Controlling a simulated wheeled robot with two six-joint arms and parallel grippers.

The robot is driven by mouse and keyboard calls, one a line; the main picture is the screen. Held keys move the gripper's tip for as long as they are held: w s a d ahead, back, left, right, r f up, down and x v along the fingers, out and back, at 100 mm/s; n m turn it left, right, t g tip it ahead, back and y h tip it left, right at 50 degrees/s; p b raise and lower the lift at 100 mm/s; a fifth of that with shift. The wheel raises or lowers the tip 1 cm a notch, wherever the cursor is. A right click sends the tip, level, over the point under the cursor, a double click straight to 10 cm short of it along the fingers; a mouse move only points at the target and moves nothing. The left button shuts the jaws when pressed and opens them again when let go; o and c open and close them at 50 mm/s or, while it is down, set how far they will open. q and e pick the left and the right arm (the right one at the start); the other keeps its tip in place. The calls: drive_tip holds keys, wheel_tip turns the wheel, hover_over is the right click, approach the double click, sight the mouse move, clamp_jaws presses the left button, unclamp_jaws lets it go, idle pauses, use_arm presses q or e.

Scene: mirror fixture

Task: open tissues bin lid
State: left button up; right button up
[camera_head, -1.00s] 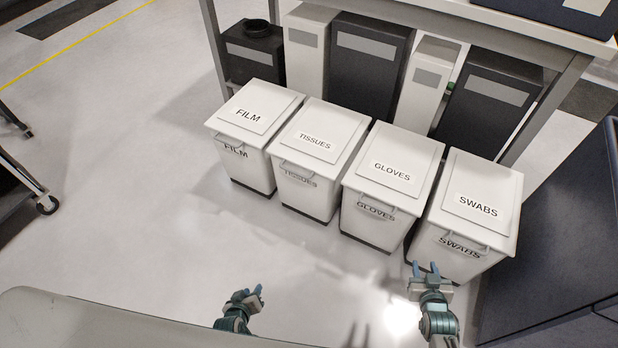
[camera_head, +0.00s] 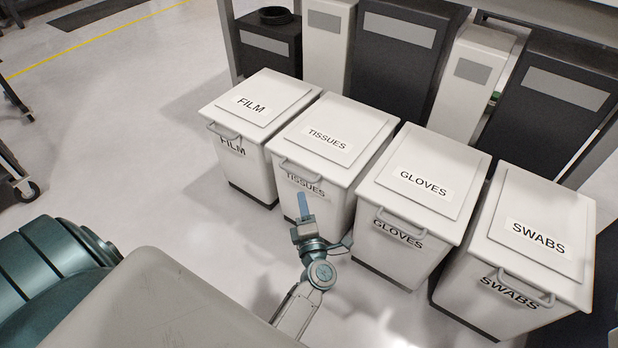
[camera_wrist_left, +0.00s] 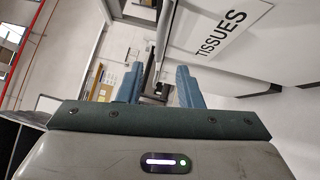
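The tissues bin (camera_head: 317,195) is a white box, second from the left in a row of bins. Its lid (camera_head: 352,121) lies flat and closed, with a bar handle (camera_head: 301,170) at its front edge. My left gripper (camera_head: 304,205) is in front of this bin, just below the handle. In the left wrist view its two blue fingers (camera_wrist_left: 160,78) stand apart. A thin grey bar shows between them, apparently the handle; contact cannot be told. The TISSUES label (camera_wrist_left: 222,30) is close beside the fingers. My right gripper is out of view.
The film bin (camera_head: 255,115) stands left; the gloves bin (camera_head: 420,190) and swabs bin (camera_head: 535,240) stand right, all closed. Black and white boxes (camera_head: 400,55) stand behind, under a table. Open floor (camera_head: 120,150) lies to the left.

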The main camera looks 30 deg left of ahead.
sight(297, 173)
use_arm(q)
drive_tip(key=b+x, duration=0.1)
drive_tip(key=x, duration=0.9)
drive_tip(key=shift+a, duration=0.1)
drive_tip(key=shift+c, duration=0.4)
clamp_jaws()
